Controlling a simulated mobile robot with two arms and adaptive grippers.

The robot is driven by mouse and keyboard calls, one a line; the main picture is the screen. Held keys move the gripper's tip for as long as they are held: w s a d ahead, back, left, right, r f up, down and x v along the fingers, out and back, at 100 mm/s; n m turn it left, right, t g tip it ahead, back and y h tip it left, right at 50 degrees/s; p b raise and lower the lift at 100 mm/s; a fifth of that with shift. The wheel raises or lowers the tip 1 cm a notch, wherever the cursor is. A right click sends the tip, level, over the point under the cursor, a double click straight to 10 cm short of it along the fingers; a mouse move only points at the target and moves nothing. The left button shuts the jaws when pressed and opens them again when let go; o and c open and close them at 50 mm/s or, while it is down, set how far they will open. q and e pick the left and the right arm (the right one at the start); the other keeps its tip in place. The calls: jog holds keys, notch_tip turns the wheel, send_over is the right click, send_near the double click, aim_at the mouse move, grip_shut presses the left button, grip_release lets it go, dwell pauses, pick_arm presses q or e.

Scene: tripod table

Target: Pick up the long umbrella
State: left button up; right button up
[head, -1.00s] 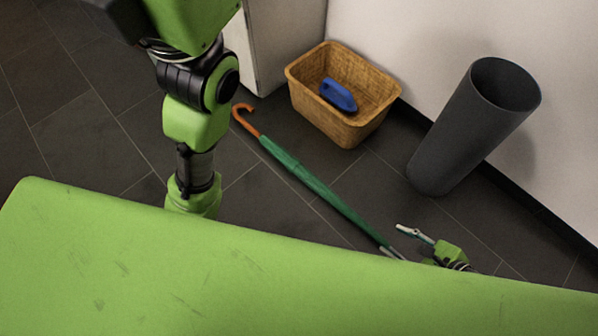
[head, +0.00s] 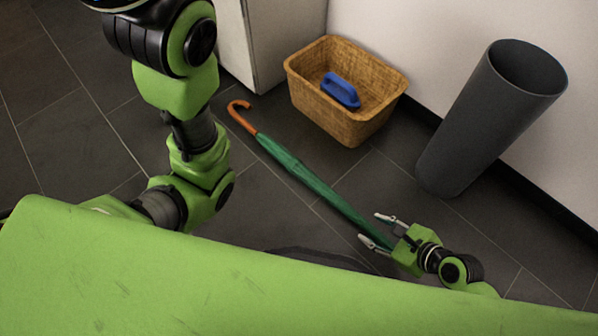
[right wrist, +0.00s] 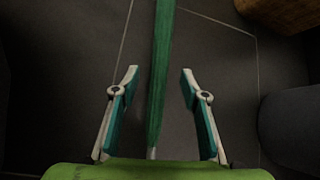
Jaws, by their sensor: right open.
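The long umbrella (head: 303,172) lies on the dark tiled floor in the head view. It is green with a curved orange-brown handle at the upper left, and its other end runs to my right gripper. My right gripper (head: 369,228) is open, with one fingertip on each side of the umbrella near its lower end. In the right wrist view the green shaft (right wrist: 159,80) runs between the open fingers (right wrist: 160,75), apart from both in the picture. How high the fingers are above it I cannot tell. My left gripper is not in view.
A wicker basket (head: 307,94) with a blue object (head: 341,91) in it stands beyond the umbrella. A tall dark grey bin (head: 480,120) stands to its right by the wall. A pale cabinet (head: 284,40) is at the top.

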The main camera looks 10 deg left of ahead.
jog(key=shift+b+x, duration=0.45)
jog(key=shift+x, duration=0.5)
grip_shut()
jog(key=shift+w+r, duration=0.1)
